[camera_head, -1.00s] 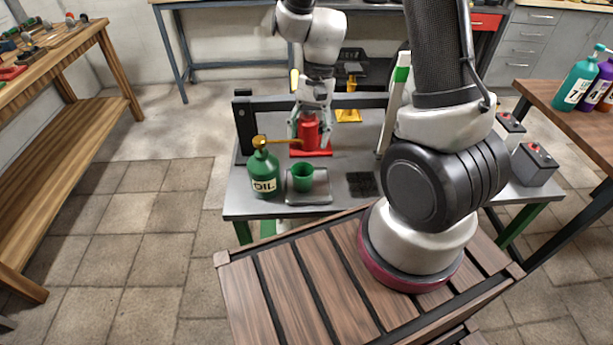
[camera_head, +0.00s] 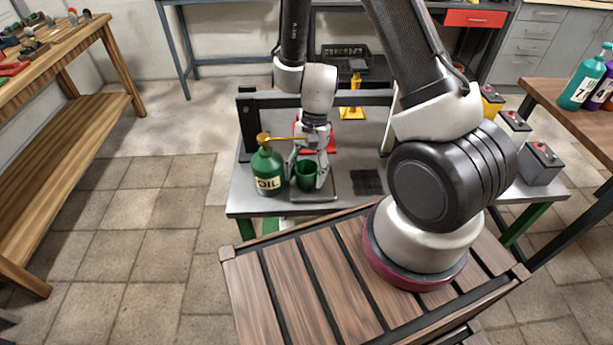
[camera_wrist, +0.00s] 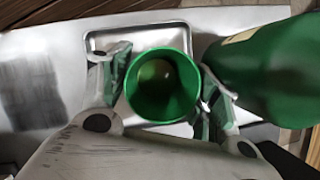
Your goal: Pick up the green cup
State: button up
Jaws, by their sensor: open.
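The green cup (camera_head: 306,174) stands upright on a small metal tray (camera_head: 326,196) on the grey workbench. In the wrist view I look down into the open cup (camera_wrist: 162,86). My gripper (camera_head: 307,172) is lowered over the cup, with one finger on each side of it. In the wrist view my gripper (camera_wrist: 160,88) is open, and the cup lies between the fingertips. The right finger is very close to the cup wall; I cannot tell whether it touches.
A green oil can (camera_head: 267,170) with a brass spout stands just left of the cup, close to one finger; it also shows in the wrist view (camera_wrist: 268,65). A red object (camera_head: 326,146) is behind my gripper. Batteries (camera_head: 540,163) stand at the bench's right.

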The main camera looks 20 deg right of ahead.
jog(key=shift+f, duration=0.15)
jog(key=shift+c, duration=0.2)
jog(key=c, duration=0.7)
jog(key=shift+s, duration=0.1)
jog(key=shift+c, duration=0.2)
